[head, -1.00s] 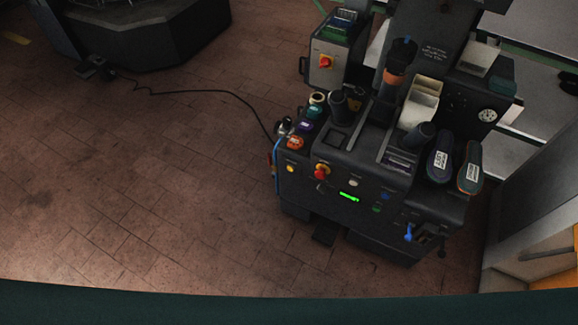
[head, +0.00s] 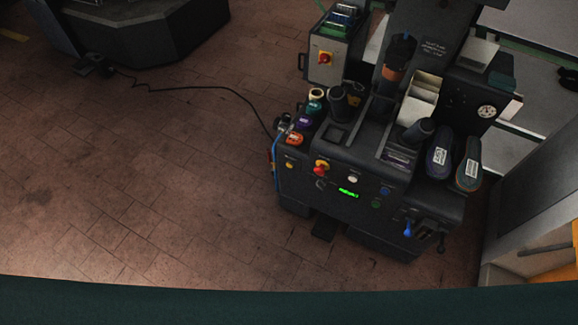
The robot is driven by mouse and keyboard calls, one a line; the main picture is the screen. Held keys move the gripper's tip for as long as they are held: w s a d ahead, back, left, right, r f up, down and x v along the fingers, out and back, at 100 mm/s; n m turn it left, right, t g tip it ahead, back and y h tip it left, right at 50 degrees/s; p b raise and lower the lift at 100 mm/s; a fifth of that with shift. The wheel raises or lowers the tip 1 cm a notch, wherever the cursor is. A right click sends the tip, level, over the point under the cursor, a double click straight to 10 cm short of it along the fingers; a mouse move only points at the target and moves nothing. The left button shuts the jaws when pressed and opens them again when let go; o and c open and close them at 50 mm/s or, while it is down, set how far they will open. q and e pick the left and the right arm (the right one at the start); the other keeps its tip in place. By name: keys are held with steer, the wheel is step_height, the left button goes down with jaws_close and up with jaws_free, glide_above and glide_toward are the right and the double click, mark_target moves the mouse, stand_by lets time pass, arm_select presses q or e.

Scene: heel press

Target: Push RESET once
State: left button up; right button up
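A dark heel press machine (head: 330,210) stands right of centre in the head view. Its front panel carries a red knob on a yellow base (head: 322,167), a white button (head: 353,179), a blue button (head: 385,190), a green button (head: 376,204) and a yellow button (head: 290,164). A small green lit display (head: 348,193) sits among them. Labels are too small to read, so I cannot tell which control is RESET. Neither of my grippers is in view.
Two shoes (head: 439,157) with white labels lie on the machine's right side. A control box (head: 326,62) with a red switch stands behind it. A black cable (head: 190,92) runs over the tiled floor to a pedal (head: 88,64). The floor to the left is clear.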

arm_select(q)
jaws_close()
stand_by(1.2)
